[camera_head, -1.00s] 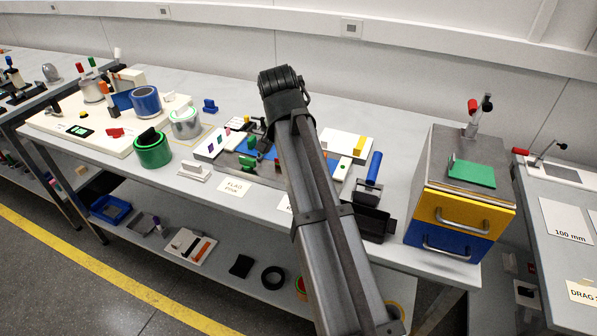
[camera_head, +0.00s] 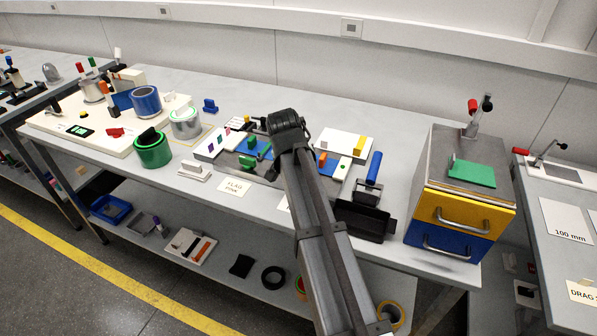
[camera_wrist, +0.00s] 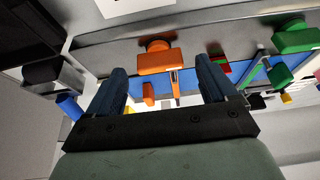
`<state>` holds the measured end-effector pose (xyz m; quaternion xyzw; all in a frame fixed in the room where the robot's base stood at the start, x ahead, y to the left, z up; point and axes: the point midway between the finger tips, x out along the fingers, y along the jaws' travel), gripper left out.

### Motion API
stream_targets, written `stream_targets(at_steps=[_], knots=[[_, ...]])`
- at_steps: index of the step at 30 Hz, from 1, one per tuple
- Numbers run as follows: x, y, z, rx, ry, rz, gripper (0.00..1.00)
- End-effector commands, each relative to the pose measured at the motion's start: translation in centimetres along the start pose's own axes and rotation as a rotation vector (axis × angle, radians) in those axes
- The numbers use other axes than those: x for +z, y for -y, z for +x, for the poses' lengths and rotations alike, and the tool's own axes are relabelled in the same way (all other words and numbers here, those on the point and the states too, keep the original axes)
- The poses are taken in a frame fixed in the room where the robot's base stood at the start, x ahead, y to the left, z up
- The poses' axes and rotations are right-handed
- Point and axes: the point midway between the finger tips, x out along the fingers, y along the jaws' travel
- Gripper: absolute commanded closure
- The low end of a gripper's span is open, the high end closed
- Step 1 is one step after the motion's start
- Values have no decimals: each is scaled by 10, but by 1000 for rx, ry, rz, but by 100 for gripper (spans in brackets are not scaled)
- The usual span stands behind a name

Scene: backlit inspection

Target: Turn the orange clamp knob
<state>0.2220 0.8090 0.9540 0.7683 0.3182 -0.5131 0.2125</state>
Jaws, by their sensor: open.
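A smaller orange part (camera_wrist: 149,93) shows lower, between the fingers. In the head view my arm hides the fingertips and much of the fixture. An orange part (camera_head: 322,158) shows right of the arm there; I cannot tell which one it is.
A green knob (camera_wrist: 295,38) stands on the same bar, right of my gripper in the wrist view. A blue-handled tool (camera_head: 374,170) and a black tray (camera_head: 363,222) lie right of my arm. The drawer box (camera_head: 462,215) stands farther right.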

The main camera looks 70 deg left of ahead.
Motion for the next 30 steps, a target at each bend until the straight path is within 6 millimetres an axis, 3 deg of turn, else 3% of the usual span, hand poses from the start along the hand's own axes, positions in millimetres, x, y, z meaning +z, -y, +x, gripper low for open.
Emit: stream_targets(at_steps=[6,17,30], knots=[[0,0,16,0,1,0,15],[0,0,19,0,0,0,15],[0,0,19,0,0,0,57]])
